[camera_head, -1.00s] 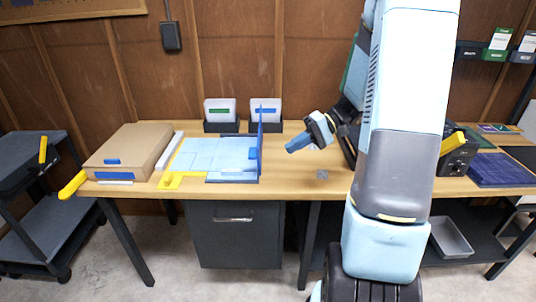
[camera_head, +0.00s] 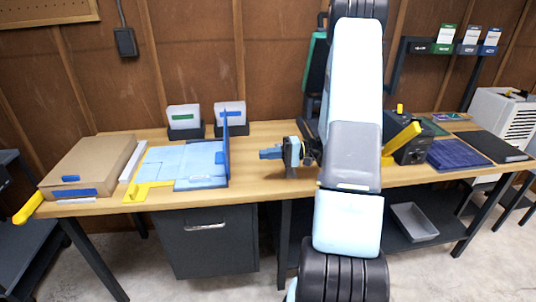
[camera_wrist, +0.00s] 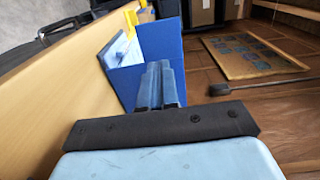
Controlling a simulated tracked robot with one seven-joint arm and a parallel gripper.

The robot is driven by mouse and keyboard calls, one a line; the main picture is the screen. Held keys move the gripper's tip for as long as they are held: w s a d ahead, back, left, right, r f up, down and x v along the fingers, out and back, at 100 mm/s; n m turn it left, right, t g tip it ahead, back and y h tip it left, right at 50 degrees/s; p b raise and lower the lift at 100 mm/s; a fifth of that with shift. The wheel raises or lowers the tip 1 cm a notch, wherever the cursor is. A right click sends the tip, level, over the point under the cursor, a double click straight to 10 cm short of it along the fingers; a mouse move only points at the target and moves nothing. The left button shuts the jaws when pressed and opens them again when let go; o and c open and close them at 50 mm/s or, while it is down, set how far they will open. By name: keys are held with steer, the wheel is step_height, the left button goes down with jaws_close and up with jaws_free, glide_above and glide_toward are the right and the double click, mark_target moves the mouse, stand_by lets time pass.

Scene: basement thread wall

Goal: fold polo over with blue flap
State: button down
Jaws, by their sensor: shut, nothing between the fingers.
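The light blue polo (camera_head: 180,161) lies flat on the wooden table, on a folding board. The blue flap (camera_head: 226,146) stands upright at the board's right edge. In the wrist view the flap (camera_wrist: 155,48) rises just ahead of my fingers, and a strip of the pale polo (camera_wrist: 119,48) shows to its left. My gripper (camera_head: 268,153) is shut and empty, to the right of the flap and apart from it in the head view. In the wrist view my gripper (camera_wrist: 160,72) overlaps the lower part of the flap, and I cannot tell the gap there.
A cardboard box (camera_head: 92,165) and a yellow corner piece (camera_head: 145,190) sit to the left. Two bins with white cards (camera_head: 230,118) stand behind the board. Bare table (camera_head: 262,183) lies between the flap and my arm. A dark blue cloth (camera_head: 457,155) lies right.

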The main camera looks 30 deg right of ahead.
steer(key=x, duration=1)
steer(key=shift+a, duration=0.25)
steer(key=shift+w+d, duration=0.1)
steer(key=shift+w, duration=0.05)
